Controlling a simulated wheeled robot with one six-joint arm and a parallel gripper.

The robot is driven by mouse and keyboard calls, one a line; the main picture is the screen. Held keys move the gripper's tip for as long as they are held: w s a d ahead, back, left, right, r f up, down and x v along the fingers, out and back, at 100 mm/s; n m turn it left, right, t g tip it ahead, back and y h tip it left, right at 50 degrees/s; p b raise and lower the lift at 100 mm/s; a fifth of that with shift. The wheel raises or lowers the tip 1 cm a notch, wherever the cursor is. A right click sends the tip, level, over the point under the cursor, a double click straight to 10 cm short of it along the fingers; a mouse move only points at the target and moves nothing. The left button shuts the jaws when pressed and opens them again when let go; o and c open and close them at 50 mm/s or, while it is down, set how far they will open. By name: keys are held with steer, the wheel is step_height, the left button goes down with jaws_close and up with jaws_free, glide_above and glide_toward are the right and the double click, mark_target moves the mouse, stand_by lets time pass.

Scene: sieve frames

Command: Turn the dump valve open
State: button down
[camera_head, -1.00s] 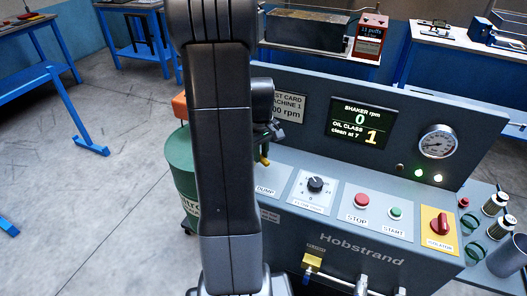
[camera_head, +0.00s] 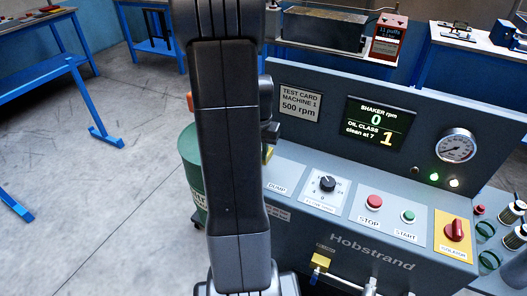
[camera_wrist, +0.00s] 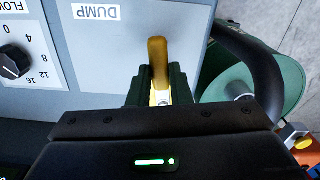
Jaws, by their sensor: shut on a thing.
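The yellow dump valve lever (camera_wrist: 157,60) sits beside the DUMP label (camera_wrist: 97,13) on the grey panel in the wrist view. My gripper (camera_wrist: 161,92) is shut on the lever, with its dark green jaws on both sides and the rounded end sticking out past them. In the head view a small yellow part of the lever (camera_head: 268,153) shows just right of my dark arm, above the DUMP label (camera_head: 277,189). My arm hides most of the gripper there. How far the lever is turned cannot be told.
The panel carries a flow dial (camera_head: 327,184), a red STOP button (camera_head: 374,202), a green START button (camera_head: 408,216) and a red isolator knob (camera_head: 454,230). A green drum (camera_head: 193,165) stands left of the machine.

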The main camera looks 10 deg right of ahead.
steer(key=shift+w+a+m, duration=0.25)
steer(key=shift+a+m, duration=0.1)
steer(key=shift+m, duration=0.55)
steer(key=c, duration=1.3)
jaws_free()
step_height(320, 180, up, 14)
steer(key=shift+f, duration=0.1)
